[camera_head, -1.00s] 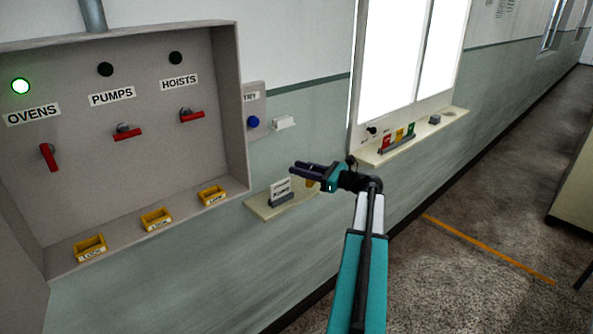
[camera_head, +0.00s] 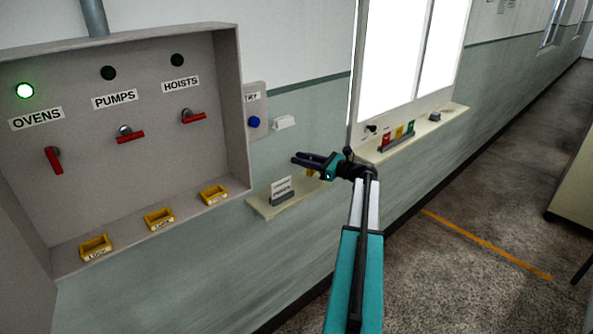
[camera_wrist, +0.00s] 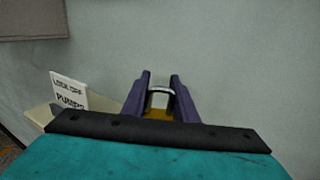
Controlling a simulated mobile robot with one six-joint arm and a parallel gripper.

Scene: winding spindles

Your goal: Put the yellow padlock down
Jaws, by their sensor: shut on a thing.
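The yellow padlock (camera_wrist: 157,113) is between the two dark purple fingers of my gripper (camera_wrist: 160,93) in the wrist view, with its silver shackle (camera_wrist: 160,92) toward the fingertips. My gripper (camera_head: 303,159) is shut on it. In the head view only a small yellow part of the padlock (camera_head: 311,174) shows below the fingers. The gripper is beside the right part of a small cream shelf (camera_head: 262,206) on the wall. Whether the padlock touches the shelf cannot be told.
A card reading "LOCK OFF PUMPS" (camera_wrist: 68,91) stands in a holder on the small shelf. The switch panel (camera_head: 95,200) at left has red handles and yellow LOCK trays (camera_head: 159,219). A window ledge (camera_head: 420,131) with coloured cards is at right.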

